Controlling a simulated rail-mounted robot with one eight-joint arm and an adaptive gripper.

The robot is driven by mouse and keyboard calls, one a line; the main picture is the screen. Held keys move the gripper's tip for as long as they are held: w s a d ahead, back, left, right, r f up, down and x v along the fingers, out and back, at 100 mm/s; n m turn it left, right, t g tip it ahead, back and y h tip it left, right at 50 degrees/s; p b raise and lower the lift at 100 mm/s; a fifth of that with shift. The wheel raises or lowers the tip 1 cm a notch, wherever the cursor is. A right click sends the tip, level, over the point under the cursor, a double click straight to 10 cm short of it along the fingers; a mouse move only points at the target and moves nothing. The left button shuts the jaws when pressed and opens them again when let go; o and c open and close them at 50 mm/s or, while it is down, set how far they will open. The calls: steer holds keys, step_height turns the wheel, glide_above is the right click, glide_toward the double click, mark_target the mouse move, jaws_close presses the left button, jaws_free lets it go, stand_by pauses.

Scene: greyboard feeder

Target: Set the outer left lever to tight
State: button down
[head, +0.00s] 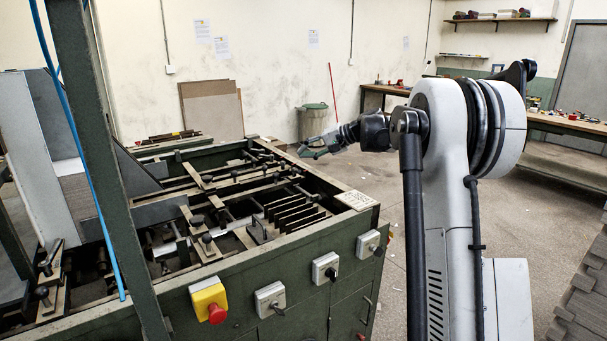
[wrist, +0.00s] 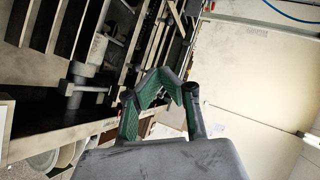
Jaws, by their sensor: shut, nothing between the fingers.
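The green-framed feeder machine (head: 290,245) fills the left and middle of the head view. Several levers with dark knobs sit on its bed, including a knob at the near left (head: 42,292) and one nearer the middle (head: 206,238). I cannot tell which is the outer left lever, or its setting. My gripper (head: 312,150) is out past the machine's far right corner, apart from the levers. In the wrist view my gripper (wrist: 172,85) has green-padded fingers, shut and empty, with machine bars behind them.
A green post (head: 95,150) and blue hose stand at the left front. A red stop button (head: 216,312) and rotary switches (head: 325,267) are on the machine's front. A bin (head: 312,120) and workbench (head: 570,125) are behind.

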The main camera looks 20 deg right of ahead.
steer(key=w+d+f+t+y+b, duration=0.1)
steer(key=w+d+f, duration=0.1)
steer(key=d+f, duration=0.3)
steer(key=w+d+f+m+t+y, duration=0.1)
steer(key=d+f, duration=0.4)
steer(key=d, duration=0.7)
steer(key=shift+w+d+f+t+y+b, duration=0.3)
steer(key=shift+w+t, duration=0.3)
steer(key=shift+w, duration=0.55)
steer(key=shift+w+a, duration=0.1)
steer(key=s+a+x, duration=0.2)
steer(key=x, duration=1)
steer(key=shift+w+a+f, duration=0.2)
steer(key=shift+w+f, duration=0.05)
steer(key=shift+s+m+t+h+b, duration=0.1)
steer(key=shift+m+t+h+b, duration=0.2)
steer(key=shift+m+h+b, duration=0.1)
